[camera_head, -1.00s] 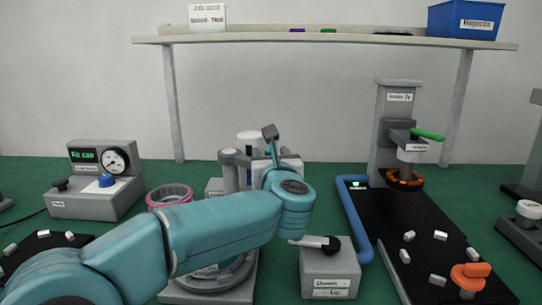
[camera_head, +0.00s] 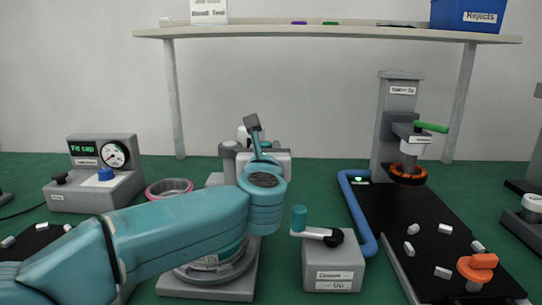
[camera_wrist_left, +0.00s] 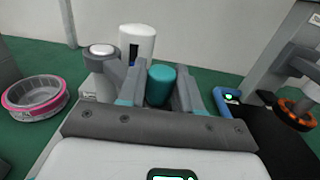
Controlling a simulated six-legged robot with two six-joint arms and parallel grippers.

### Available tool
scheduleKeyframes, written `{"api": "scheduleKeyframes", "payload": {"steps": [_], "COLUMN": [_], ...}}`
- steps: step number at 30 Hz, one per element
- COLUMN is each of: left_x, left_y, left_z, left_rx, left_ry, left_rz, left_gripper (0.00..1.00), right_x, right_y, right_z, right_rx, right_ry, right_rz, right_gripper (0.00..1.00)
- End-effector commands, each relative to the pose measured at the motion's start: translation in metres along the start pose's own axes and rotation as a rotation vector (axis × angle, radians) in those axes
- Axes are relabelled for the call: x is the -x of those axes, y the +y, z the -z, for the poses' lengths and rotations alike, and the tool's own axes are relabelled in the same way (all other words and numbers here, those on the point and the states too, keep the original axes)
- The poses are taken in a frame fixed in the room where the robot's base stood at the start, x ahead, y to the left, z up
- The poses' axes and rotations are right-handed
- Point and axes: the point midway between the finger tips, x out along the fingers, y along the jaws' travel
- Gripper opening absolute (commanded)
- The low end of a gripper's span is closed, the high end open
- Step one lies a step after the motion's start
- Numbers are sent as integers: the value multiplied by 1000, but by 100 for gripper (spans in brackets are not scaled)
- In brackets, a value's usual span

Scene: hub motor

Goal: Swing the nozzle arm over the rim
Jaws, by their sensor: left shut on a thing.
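My left gripper (camera_head: 268,162) reaches away from the head camera, over the back of the wheel fixture, and its fingertips are hidden there. In the left wrist view its two grey fingers (camera_wrist_left: 160,88) are shut on a teal upright knob (camera_wrist_left: 160,86). A grey arm, seemingly the nozzle arm (camera_wrist_left: 120,76), runs from a white-topped post (camera_wrist_left: 102,50) toward this knob. A white cylinder (camera_wrist_left: 137,42) stands behind. The round grey rim (camera_head: 240,268) on its base is partly hidden under my left arm. I cannot tell where the nozzle tip is over the rim.
A clamp box (camera_head: 333,268) with a teal-knobbed lever stands right of the rim. A blue tube (camera_head: 358,215) borders the black board (camera_head: 415,215) further right. A pink ring (camera_head: 168,188) and a gauge box (camera_head: 95,172) stand at the left. A shelf (camera_head: 330,35) crosses the back.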

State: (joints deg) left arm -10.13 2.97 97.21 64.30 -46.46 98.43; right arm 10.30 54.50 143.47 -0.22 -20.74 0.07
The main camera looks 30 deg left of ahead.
Motion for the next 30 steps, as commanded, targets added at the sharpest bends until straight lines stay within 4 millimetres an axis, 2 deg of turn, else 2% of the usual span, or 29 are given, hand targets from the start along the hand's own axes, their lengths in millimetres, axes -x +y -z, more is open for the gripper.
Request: {"api": "scheduleKeyframes", "payload": {"steps": [1,9,21,30], "left_x": [4,22,35,36], "left_y": [5,34,76,92], "left_z": [4,3,0,-2], "left_rx": [4,3,2,0], "left_ry": [-4,-2,-2,-4], "left_rz": [-7,-12,-19,-16], "left_gripper": [0,0,0,0], "right_x": [-9,-24,-34,-36], "right_y": [4,13,19,20], "right_z": [2,7,10,11], "right_rx": [-4,-17,-26,-28], "right_ry": [3,17,26,28], "right_rz": [0,-2,-3,-3], "right_gripper": [43,43,43,43]}}
